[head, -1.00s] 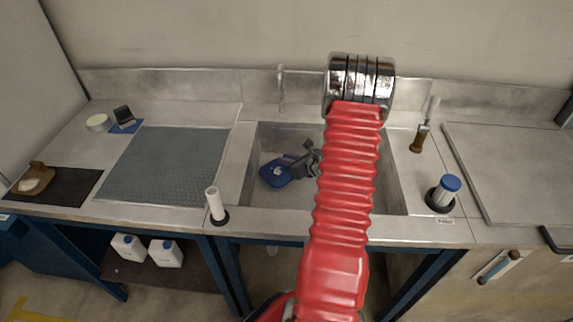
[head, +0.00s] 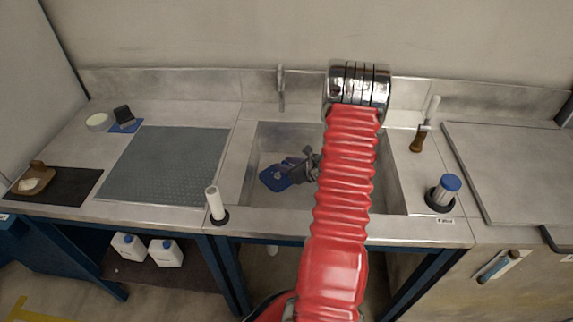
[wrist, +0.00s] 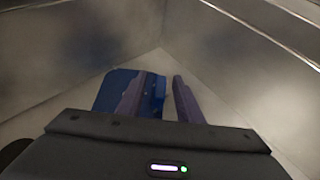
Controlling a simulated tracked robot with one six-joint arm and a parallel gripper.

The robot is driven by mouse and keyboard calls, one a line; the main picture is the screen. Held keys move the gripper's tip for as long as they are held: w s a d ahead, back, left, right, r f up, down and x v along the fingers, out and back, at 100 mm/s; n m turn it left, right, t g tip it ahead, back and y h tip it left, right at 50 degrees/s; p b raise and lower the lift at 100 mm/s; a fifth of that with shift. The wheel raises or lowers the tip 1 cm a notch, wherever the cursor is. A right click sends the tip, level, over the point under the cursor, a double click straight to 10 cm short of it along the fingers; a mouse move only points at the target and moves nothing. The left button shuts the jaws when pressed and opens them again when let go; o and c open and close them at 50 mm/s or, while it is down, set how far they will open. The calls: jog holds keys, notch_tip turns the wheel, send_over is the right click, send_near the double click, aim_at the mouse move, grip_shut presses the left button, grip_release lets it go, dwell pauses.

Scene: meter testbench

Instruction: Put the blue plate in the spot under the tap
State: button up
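The blue plate (head: 272,180) lies in the left part of the sink basin, below the tap (head: 281,88). In the wrist view the plate (wrist: 115,85) shows on the sink floor near a corner, partly covered by one finger. My gripper (head: 293,167) is low in the basin at the plate's right side, with my red arm reaching over the sink. In the wrist view its two fingers (wrist: 158,98) are apart. A blue part of the plate shows between them, with a gap to the right finger. The plate's near edge is hidden by the gripper body.
The steel sink walls (head: 398,180) surround my gripper closely. A white cylinder (head: 214,204) stands at the front left rim, a blue-capped one (head: 443,193) at the right. A grey ribbed mat (head: 165,165) covers the left counter.

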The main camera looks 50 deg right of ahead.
jog(key=shift+r, duration=0.1)
jog(key=v, duration=1.2)
jog(key=shift+a, duration=0.15)
dwell(0.6)
